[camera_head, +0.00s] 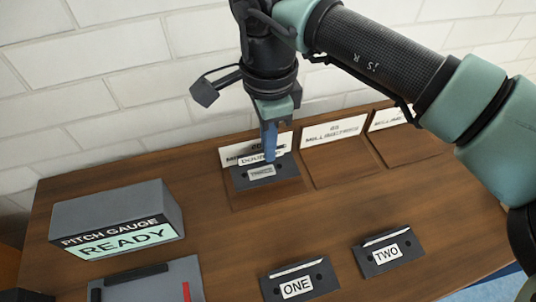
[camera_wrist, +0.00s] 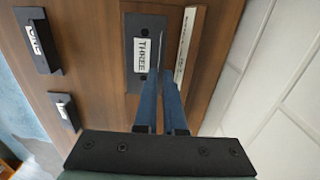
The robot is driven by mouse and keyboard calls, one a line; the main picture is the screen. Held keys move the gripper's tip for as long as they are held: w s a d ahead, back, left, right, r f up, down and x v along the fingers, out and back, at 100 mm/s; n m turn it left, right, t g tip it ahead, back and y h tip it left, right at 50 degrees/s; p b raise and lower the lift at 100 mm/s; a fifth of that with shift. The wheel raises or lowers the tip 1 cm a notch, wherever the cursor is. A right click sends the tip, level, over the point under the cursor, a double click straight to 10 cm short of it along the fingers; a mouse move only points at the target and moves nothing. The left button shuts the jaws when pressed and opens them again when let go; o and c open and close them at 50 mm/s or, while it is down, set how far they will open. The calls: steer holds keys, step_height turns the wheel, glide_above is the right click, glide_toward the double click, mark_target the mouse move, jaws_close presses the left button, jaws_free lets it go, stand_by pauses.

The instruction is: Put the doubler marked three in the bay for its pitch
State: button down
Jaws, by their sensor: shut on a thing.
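The doubler marked three (camera_head: 240,180) is a dark grey plate with a white label and a raised strip. In the wrist view the doubler (camera_wrist: 139,78) clearly reads THREE. My gripper (camera_head: 269,158) points down and is shut on its raised strip; the blue fingers (camera_wrist: 166,95) show in the wrist view. The doubler is over the back part of the leftmost bay (camera_head: 268,200), in front of its sign (camera_head: 232,153). The sign ends in millimetres, but its number is partly hidden. I cannot tell whether the doubler rests on the bay floor or hangs just above it.
Two bays stand empty to the right, the middle bay (camera_head: 340,165) and the right bay (camera_head: 408,146). Doublers ONE (camera_head: 322,280) and TWO (camera_head: 408,249) lie at the front. The pitch gauge (camera_head: 120,215) reads READY; a grey fixture (camera_head: 150,285) lies before it.

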steer(key=shift+f, duration=1.55)
steer(key=shift+b, duration=0.3)
steer(key=shift+f, duration=0.2)
steer(key=c, duration=1.3)
jaws_free()
steer(key=shift+r, duration=0.15)
step_height(320, 180, up, 12)
steer(key=shift+r+p, duration=0.1)
steer(key=shift+p, duration=1)
